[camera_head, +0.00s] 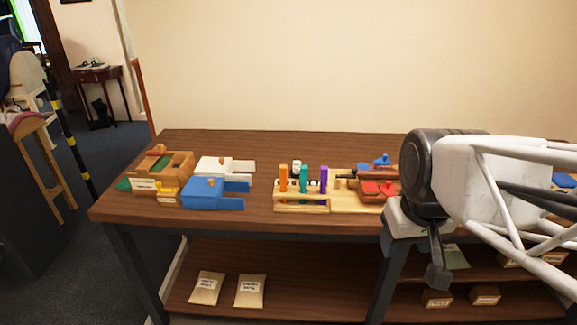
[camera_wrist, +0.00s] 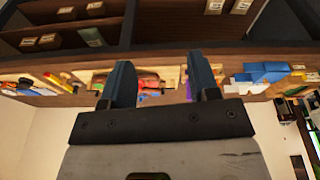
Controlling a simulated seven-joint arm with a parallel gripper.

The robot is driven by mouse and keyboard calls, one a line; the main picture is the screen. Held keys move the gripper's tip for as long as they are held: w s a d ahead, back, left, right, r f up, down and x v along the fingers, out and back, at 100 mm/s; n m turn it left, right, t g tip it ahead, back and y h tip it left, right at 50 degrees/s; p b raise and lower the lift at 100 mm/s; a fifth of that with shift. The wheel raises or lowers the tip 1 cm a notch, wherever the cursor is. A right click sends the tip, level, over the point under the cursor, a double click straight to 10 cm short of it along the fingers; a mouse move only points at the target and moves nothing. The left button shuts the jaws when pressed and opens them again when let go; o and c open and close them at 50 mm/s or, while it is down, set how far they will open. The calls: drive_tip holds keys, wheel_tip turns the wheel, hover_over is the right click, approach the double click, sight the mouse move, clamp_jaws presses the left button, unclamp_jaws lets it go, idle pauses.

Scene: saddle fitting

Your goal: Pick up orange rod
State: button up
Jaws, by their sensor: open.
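The orange rod (camera_head: 283,177) stands upright in a light wooden rack (camera_head: 302,207) on the table, at the rack's left end in the head view. A teal rod (camera_head: 303,179) and a purple rod (camera_head: 323,179) stand to its right in the same rack. My gripper (camera_head: 437,276) is to the right of the rack, at the table's front edge, well apart from the rod. In the wrist view my gripper (camera_wrist: 163,80) has its two dark fingers spread with nothing held between them. I cannot make out the orange rod clearly in the wrist view.
A wooden board (camera_head: 350,203) with red and blue pieces lies right of the rack. A blue block (camera_head: 212,192), a white block (camera_head: 211,168) and a wooden box (camera_head: 176,163) stand to the left. Bare tabletop separates them from the rack. A shelf (camera_head: 300,300) runs below.

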drive_tip(key=w+a+r+n, duration=0.1)
drive_tip(key=w+a+n, duration=0.1)
drive_tip(key=w, duration=0.4)
drive_tip(key=w+a+r+n, duration=0.1)
drive_tip(key=w+a+n, duration=0.15)
drive_tip(key=w, duration=0.45)
drive_tip(key=n+g, duration=0.2)
drive_tip(key=n, duration=1)
hover_over(283, 166)
wheel_tip(283, 166, down, 9)
drive_tip(key=shift+s+f, duration=0.1)
drive_tip(key=shift+s, duration=0.05)
drive_tip(key=shift+w+a+f, duration=0.15)
drive_tip(key=shift+w+a, duration=0.05)
drive_tip(key=shift+w, duration=0.05)
drive_tip(key=shift+f, duration=1.3)
drive_tip(key=shift+d+f, duration=0.2)
drive_tip(key=shift+f, duration=2.4)
